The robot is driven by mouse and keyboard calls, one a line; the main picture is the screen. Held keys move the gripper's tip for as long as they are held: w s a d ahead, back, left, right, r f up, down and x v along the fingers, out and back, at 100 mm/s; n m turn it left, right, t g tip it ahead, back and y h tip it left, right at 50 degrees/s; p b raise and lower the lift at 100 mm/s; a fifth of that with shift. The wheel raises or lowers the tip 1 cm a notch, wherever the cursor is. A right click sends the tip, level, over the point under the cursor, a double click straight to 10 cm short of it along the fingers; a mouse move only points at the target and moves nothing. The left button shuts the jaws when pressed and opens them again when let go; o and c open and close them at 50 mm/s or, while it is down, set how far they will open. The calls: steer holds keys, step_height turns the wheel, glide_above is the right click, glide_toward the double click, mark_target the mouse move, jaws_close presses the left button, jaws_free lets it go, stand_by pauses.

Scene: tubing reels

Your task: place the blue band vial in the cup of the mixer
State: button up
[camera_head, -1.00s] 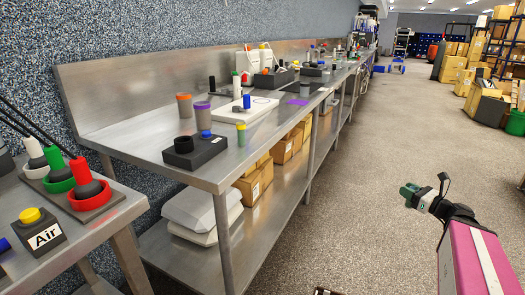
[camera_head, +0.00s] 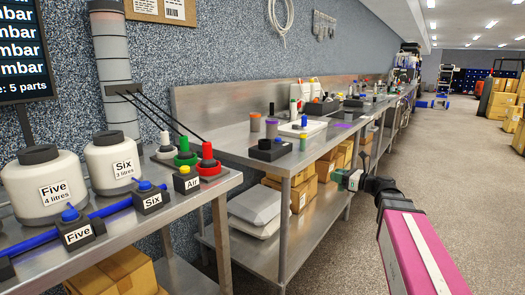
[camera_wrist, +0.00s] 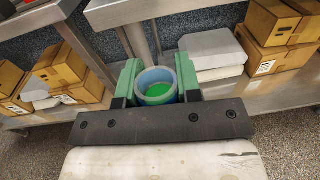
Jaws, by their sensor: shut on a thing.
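My gripper (camera_wrist: 157,88) is shut on the blue band vial (camera_wrist: 141,82). In the wrist view I look down into its open top, with a blue ring and bright green inside, between the two green fingers. In the head view my gripper (camera_head: 344,180) is in front of the bench edge, at about the height of the lower boxes; the vial is hard to make out there. I see nothing in the cup.
On the steel bench (camera_head: 236,141) stand an orange-topped vial (camera_head: 255,124), a purple-topped vial (camera_head: 271,128) and a small green vial (camera_head: 303,145) beside the mixer. A white plate (camera_head: 300,128) lies behind.

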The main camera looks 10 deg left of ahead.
steer(key=a+r+n+g+y, duration=0.1)
steer(key=a+r+n+g, duration=0.15)
steer(key=a+r, duration=2.1)
steer(key=shift+g, duration=0.35)
steer(key=shift+w+a+f, duration=1.15)
steer(key=shift+a+f, duration=0.4)
steer(key=shift+f, duration=0.15)
steer(key=shift+w+a+f, duration=1.2)
steer(key=shift+a+f, duration=0.3)
steer(key=shift+f, duration=0.25)
steer(key=shift+w+a+f, duration=1.15)
steer(key=shift+a+f, duration=0.4)
steer(key=shift+f, duration=0.15)
steer(key=o, duration=0.9)
steer(key=shift+f, duration=0.1)
steer(key=v, duration=1.2)
